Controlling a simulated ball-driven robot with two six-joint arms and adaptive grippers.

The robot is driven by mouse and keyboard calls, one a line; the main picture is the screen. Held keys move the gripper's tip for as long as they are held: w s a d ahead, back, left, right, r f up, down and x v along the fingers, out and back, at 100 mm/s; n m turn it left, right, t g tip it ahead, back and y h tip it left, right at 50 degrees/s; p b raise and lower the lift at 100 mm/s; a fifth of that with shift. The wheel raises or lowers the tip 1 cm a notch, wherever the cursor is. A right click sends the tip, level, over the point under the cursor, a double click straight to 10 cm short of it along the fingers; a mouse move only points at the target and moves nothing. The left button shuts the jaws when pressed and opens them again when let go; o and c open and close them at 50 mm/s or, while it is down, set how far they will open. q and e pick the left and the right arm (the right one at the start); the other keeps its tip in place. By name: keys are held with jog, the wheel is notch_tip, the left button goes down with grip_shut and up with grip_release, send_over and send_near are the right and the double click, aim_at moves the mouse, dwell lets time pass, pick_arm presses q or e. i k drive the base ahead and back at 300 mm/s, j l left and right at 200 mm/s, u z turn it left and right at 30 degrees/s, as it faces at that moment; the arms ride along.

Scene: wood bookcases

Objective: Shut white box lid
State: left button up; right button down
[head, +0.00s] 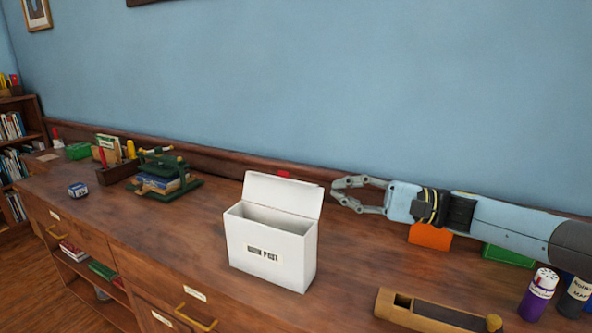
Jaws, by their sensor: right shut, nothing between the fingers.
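A white box (268,253) with a label on its front stands upright on the wooden counter. Its white lid (283,194) is open, raised from the back edge and leaning slightly back, so the box's dark inside shows. My right gripper (338,192) comes in from the right and is shut and empty. Its fingertips are just right of the lid, at about the height of the lid's middle in the picture. I cannot tell whether they are in front of or behind the lid. My left gripper is not in view.
A green press (165,178) and a tool holder (117,172) stand to the left. An orange block (430,236) and a green box (508,256) lie under my right arm. A wooden plane-like block (430,310) and a purple bottle (538,294) are front right.

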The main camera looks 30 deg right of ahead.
aim_at(280, 192)
jog(key=i+l, duration=0.65)
jog(key=l, duration=0.1)
